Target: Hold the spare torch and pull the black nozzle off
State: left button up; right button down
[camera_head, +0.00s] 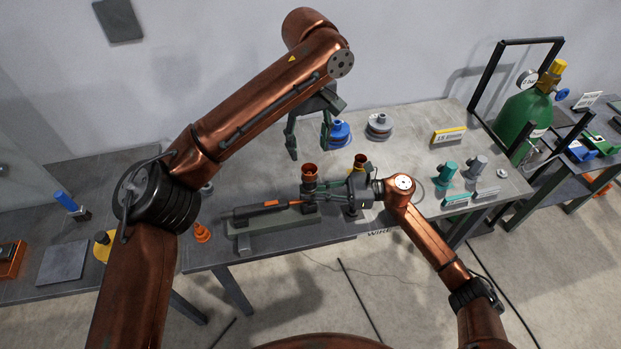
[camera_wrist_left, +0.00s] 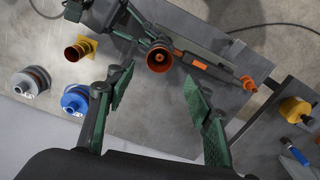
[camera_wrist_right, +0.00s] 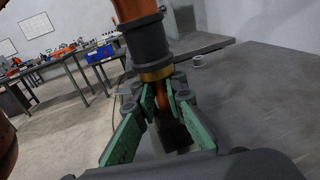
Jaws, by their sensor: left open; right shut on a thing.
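The spare torch (camera_head: 270,205) lies along a grey stand at the front of the table, its dark handle marked with orange. Its neck rises at the right end to a dark nozzle (camera_head: 310,183) with a copper-coloured open top. In the right wrist view the dark nozzle (camera_wrist_right: 148,42) stands upright above a brass ring. My right gripper (camera_wrist_right: 165,100) is shut on the torch neck just below that ring. My left gripper (camera_head: 309,147) is open and empty above the nozzle. In the left wrist view the nozzle's round mouth (camera_wrist_left: 159,58) lies just beyond the open left fingers (camera_wrist_left: 158,88).
A copper cup on a yellow base (camera_head: 360,162) stands close behind my right gripper. Blue (camera_head: 338,132) and grey (camera_head: 379,126) round parts stand at the back. Teal (camera_head: 447,170) and grey (camera_head: 477,165) parts are at the right.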

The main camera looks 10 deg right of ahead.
aim_at(309, 173)
pick_arm(q)
notch_tip(309, 173, down, 10)
jog(key=shift+r, duration=0.15)
dwell(0.4)
jog(key=shift+c, duration=0.3)
grip_shut()
dwell(0.4)
